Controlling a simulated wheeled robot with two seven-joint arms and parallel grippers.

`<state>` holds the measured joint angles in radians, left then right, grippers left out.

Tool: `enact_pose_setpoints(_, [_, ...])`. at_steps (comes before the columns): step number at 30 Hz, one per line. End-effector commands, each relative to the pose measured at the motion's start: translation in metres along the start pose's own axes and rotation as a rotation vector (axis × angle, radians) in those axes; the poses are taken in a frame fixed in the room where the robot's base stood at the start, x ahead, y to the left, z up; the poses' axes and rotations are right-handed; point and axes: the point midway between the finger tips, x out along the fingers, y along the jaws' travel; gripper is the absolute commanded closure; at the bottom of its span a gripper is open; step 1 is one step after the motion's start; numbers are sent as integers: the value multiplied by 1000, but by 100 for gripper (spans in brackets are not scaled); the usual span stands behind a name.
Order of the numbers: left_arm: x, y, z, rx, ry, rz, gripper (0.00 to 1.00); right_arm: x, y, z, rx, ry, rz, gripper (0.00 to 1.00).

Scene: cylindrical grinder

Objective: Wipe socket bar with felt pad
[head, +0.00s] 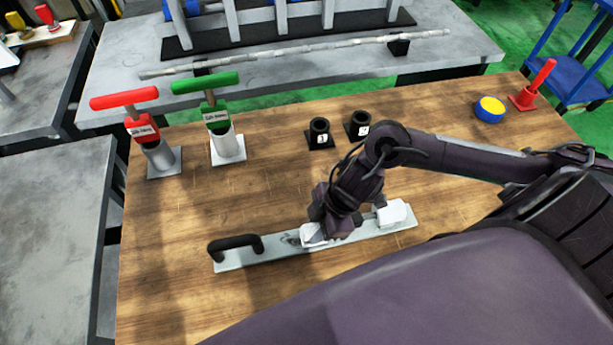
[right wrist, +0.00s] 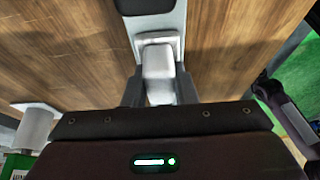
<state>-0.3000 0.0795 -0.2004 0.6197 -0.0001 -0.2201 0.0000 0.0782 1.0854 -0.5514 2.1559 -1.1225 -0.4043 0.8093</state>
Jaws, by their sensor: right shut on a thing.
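The socket bar (head: 265,250) is a long light-grey bar lying flat on the wooden table, with a black handle (head: 235,243) at its left end. A dark smudge shows on its top face, just left of my right gripper. My right gripper (head: 318,232) points down over the middle of the bar and is shut on a white felt pad (head: 313,236). In the right wrist view the pad (right wrist: 158,75) sits between the two fingers, over the bar; whether it touches the bar is unclear. My left gripper is not in view.
A white block (head: 392,213) is at the bar's right end. Behind the bar stand two black holders (head: 320,133), red-handled (head: 140,130) and green-handled (head: 215,120) tools, a blue-and-yellow round container (head: 490,109) and a red stand (head: 528,97). The table's left front is clear.

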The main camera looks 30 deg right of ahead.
Motion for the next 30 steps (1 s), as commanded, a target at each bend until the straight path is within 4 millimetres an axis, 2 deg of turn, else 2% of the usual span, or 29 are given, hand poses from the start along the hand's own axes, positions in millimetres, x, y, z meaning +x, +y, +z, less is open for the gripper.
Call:
enact_pose_setpoints(10, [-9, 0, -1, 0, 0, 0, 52, -3, 0, 1, 2, -3, -2, 96])
enact_pose_setpoints(22, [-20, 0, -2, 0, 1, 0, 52, 11, 0, -31, 2, 1, -1, 96])
enact_pose_setpoints(30, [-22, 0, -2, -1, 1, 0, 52, 16, 0, -40, 0, -1, -1, 96])
